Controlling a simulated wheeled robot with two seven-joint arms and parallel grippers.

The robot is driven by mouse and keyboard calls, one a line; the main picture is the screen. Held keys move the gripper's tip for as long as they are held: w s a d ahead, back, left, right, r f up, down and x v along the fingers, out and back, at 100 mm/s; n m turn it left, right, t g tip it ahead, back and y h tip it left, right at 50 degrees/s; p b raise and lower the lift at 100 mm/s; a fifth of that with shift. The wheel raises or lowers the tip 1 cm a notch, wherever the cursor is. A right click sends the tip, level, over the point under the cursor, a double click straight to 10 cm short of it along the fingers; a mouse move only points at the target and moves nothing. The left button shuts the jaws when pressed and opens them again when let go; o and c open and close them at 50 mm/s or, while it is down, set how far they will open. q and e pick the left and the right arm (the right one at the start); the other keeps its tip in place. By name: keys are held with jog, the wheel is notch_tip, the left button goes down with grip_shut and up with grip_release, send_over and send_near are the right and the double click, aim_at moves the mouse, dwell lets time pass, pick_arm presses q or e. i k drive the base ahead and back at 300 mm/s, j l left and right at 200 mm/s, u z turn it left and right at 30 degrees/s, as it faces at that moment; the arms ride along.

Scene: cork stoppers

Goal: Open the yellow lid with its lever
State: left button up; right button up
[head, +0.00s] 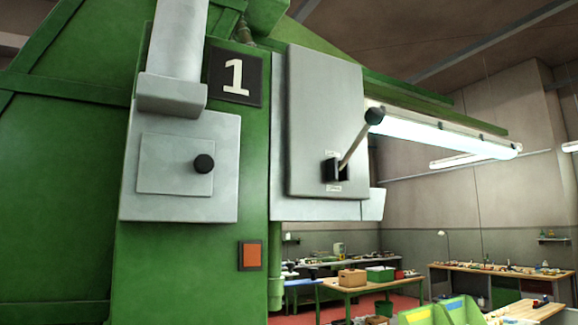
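No yellow lid shows in the head view. A lever (356,146) with a dark ball knob sticks out of a black slot on a grey box, on the right side of a green machine. It tilts up and to the right. Small labels sit above and below the slot, too small to read. Neither of my grippers is in view.
Workbenches (350,287) stand behind at right. Green bins (450,312) are at the lower right.

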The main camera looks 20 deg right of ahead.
aim_at(374, 117)
jog(key=l+u, duration=0.2)
jog(key=l, duration=0.75)
jog(key=l+u, duration=0.25)
jog(key=l, duration=0.7)
jog(key=k+l+u, duration=0.2)
jog(key=l, duration=1.65)
jog(key=i+u, duration=0.05)
